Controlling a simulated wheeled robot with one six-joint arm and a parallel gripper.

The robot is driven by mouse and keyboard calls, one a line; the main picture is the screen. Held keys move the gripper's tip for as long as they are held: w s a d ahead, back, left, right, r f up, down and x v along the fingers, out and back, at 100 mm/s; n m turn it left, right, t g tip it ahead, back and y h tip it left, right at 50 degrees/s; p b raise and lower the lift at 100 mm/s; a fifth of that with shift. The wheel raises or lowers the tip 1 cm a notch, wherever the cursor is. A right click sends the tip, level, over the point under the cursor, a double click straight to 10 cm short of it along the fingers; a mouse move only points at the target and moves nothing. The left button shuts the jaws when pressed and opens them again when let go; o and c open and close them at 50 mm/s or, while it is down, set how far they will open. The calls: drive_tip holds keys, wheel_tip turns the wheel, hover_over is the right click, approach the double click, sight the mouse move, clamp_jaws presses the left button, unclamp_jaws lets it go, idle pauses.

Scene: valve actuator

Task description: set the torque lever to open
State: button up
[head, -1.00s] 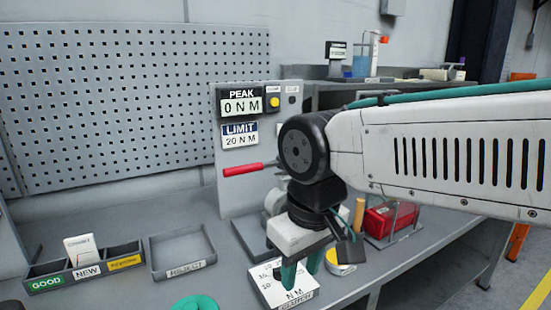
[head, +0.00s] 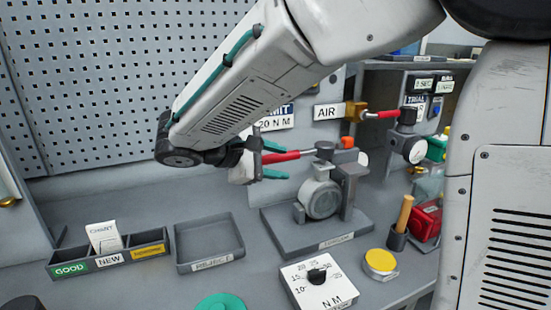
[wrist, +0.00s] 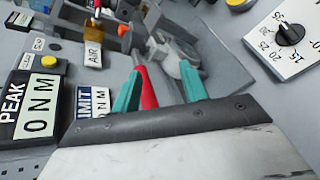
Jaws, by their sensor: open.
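The torque lever (head: 283,156) has a red handle and a grey bar. It sticks out to the left, roughly level, from the top of the grey torque fixture (head: 321,198). My gripper (head: 275,160) has teal fingers and is open, with one finger above and one below the red handle in the head view. In the wrist view the red handle (wrist: 148,88) lies between the open fingers (wrist: 160,86), nearer the left one. I cannot tell whether a finger touches it. The handle's outer end is hidden by my gripper.
A yellow AIR valve (head: 355,112) with another red handle stands behind the fixture. The clutch dial box (head: 318,290), a yellow-lidded tin (head: 380,263), an empty reject tray (head: 208,243) and a sorting tray (head: 110,258) stand on the bench. A perforated panel (head: 90,80) rises behind.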

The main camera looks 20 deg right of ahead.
sight(268, 158)
drive_tip(key=w+a+n+t, duration=0.1)
drive_tip(key=w+a, duration=0.1)
drive_tip(key=w+a+t+h, duration=0.1)
drive_tip(key=a, duration=0.1)
drive_tip(key=shift+w+a+f+n+h, duration=0.1)
drive_tip(key=shift+w+a+n+h, duration=0.2)
drive_tip(key=shift+w+n, duration=0.1)
drive_tip(key=shift+w+d, duration=0.2)
drive_tip(key=x, duration=0.7)
drive_tip(key=shift+d, duration=0.15)
clamp_jaws()
